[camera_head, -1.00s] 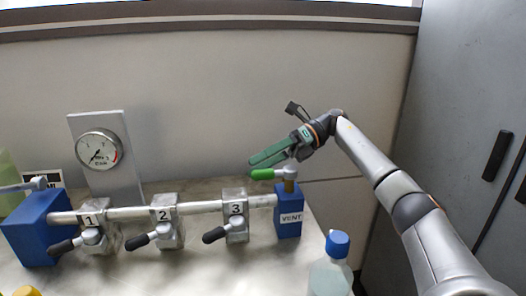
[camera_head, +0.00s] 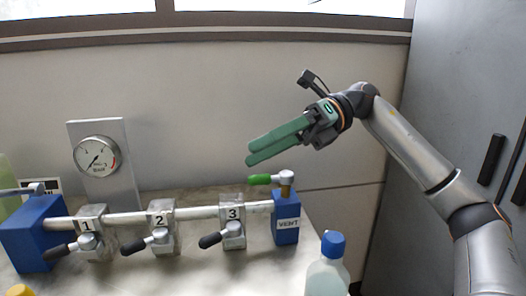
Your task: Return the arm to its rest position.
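My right arm comes in from the right side. My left gripper is not in view.
A pipe manifold with black-handled valves 1 (camera_head: 89,238), 2 (camera_head: 161,232) and 3 (camera_head: 232,228) runs to a blue VENT block (camera_head: 287,222). A gauge (camera_head: 97,155) stands behind. A blue-capped bottle (camera_head: 328,273) is at the front; a grey cabinet (camera_head: 455,90) stands right.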

